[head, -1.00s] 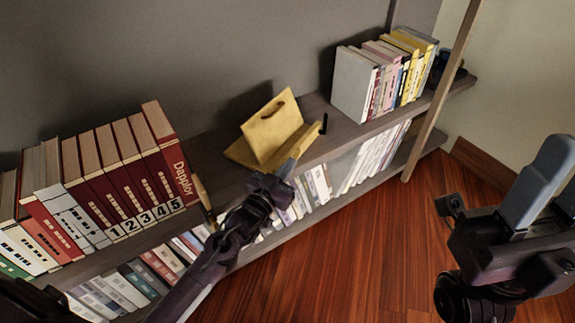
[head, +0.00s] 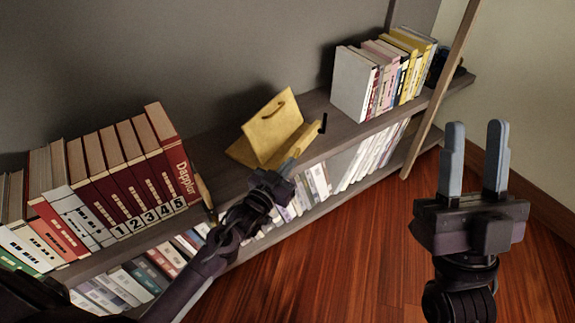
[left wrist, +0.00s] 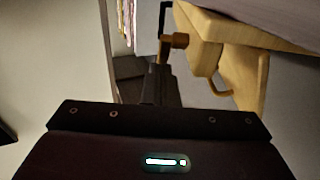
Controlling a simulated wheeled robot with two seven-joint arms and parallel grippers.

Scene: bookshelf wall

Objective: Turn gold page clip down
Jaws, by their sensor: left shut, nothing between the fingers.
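A yellow wooden book stand (head: 272,128) stands on the upper shelf, with an empty tilted back and a front ledge. A thin black clip (head: 323,124) sticks up at the ledge's right end. In the left wrist view the stand (left wrist: 232,28) is at upper right, with a black bracket (left wrist: 162,14) and a small gold-brown piece (left wrist: 178,41) at its edge. I cannot tell for sure that this piece is the gold clip. My left gripper (head: 288,166) is shut and empty, close to the ledge's front; contact is unclear. My right gripper (head: 475,128) is open and empty, away from the shelf.
Red numbered books (head: 130,180) stand left of the book stand, and a row of yellow and pink books (head: 388,72) stands to its right. A wooden pole (head: 440,90) rises in front of the right end. The lower shelf holds more books. Open floor (head: 350,240) lies in front.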

